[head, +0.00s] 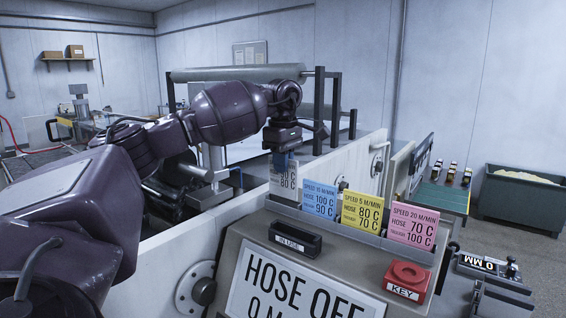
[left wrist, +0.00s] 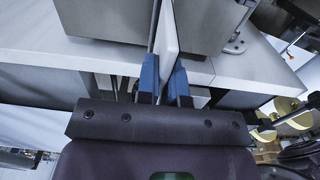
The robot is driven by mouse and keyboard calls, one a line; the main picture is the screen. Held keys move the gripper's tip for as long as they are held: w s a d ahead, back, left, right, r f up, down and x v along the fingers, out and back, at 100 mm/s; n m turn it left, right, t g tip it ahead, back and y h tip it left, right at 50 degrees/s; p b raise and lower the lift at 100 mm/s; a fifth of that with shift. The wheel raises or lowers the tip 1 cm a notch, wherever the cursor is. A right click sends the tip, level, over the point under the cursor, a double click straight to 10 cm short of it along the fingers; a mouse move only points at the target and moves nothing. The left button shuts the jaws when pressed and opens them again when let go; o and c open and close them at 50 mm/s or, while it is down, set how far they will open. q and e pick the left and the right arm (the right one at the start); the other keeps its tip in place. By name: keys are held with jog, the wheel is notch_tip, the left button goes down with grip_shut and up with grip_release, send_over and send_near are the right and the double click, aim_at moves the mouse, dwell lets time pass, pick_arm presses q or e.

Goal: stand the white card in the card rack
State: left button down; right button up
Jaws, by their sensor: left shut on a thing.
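The white card (head: 284,186) is upright in the head view, at the left end of the card rack (head: 402,253). My left gripper (head: 283,160) is shut on its top edge from above. In the left wrist view the blue fingertips (left wrist: 164,80) pinch the card (left wrist: 167,35), seen edge-on. The card's lower edge is at the rack's left end; I cannot tell whether it rests on the rack floor. Blue (head: 320,199), yellow (head: 361,210) and pink (head: 412,226) cards stand in the rack to its right. My right gripper is out of view.
In front of the rack are a black "IN USE" holder (head: 295,239), a red key block (head: 406,280) and a "HOSE OFF" sign (head: 300,285). A pale machine wall (head: 340,160) runs behind the rack. A green bin (head: 520,205) stands far right.

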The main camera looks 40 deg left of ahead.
pick_arm(q)
jog(key=shift+f+b, duration=0.8)
jog(key=shift+f, duration=1.15)
jog(key=c, duration=1.2)
grip_release()
jog(key=shift+o, duration=0.2)
notch_tip(320, 180, up, 11)
jog(key=shift+f, duration=0.1)
